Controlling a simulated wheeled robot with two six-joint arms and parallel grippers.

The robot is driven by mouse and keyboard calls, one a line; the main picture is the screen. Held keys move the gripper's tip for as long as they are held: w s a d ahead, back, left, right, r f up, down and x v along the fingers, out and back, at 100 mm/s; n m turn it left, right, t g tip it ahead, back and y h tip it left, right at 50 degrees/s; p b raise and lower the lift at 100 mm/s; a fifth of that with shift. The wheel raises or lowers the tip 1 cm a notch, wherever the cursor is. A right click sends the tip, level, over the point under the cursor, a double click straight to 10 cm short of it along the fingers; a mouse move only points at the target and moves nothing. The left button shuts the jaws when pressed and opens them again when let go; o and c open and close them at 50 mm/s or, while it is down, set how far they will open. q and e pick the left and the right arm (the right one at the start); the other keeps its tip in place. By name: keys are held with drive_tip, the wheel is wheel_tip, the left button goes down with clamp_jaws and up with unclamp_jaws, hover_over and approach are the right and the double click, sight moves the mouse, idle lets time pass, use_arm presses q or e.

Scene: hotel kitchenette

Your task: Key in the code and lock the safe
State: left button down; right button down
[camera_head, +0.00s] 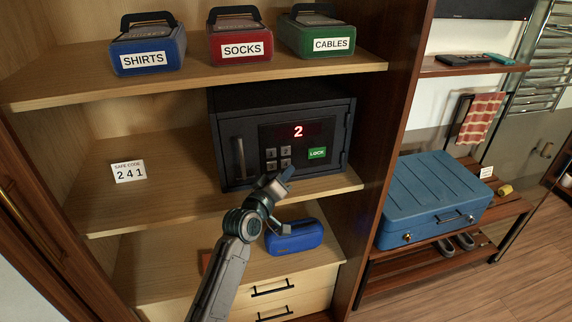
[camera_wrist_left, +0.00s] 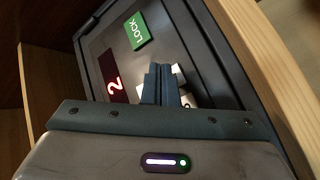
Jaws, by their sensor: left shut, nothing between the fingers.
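The dark safe (camera_head: 225,128) stands on the middle shelf with its door closed. Its red display (camera_head: 298,131) reads 2. Grey number keys (camera_head: 271,153) sit below the display, and the green LOCK key (camera_head: 317,153) is to their right. A white card (camera_head: 129,171) reads SAFE CODE 241. My left gripper (camera_head: 287,174) is shut and empty, just in front of the lower part of the keypad. In the left wrist view its fingers (camera_wrist_left: 160,84) cover part of the keys, and the LOCK key (camera_wrist_left: 137,30) shows beyond. I cannot tell whether the fingertips touch a key. My right gripper is not in view.
Boxes labelled SHIRTS (camera_head: 148,50), SOCKS (camera_head: 240,40) and CABLES (camera_head: 316,35) stand on the shelf above. A blue case (camera_head: 295,237) lies below the safe. A blue suitcase (camera_head: 433,195) lies on a rack at the right.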

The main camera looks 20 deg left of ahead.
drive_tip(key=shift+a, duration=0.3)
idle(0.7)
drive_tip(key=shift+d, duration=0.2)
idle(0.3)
use_arm(q)
drive_tip(key=shift+w, duration=0.1)
drive_tip(key=shift+w+a, duration=0.25)
drive_tip(key=shift+w, duration=0.05)
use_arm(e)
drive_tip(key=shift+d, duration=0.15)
use_arm(q)
drive_tip(key=shift+w+a, duration=0.15)
drive_tip(key=shift+w, duration=0.1)
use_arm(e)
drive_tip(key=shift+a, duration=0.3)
use_arm(q)
drive_tip(key=shift+s, duration=0.15)
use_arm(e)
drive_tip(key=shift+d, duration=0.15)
use_arm(q)
drive_tip(key=shift+s+d, duration=0.15)
drive_tip(key=shift+d, duration=0.05)
drive_tip(key=shift+s+d+p, duration=0.25)
drive_tip(key=shift+s+p, duration=0.05)
drive_tip(key=shift+s, duration=0.05)
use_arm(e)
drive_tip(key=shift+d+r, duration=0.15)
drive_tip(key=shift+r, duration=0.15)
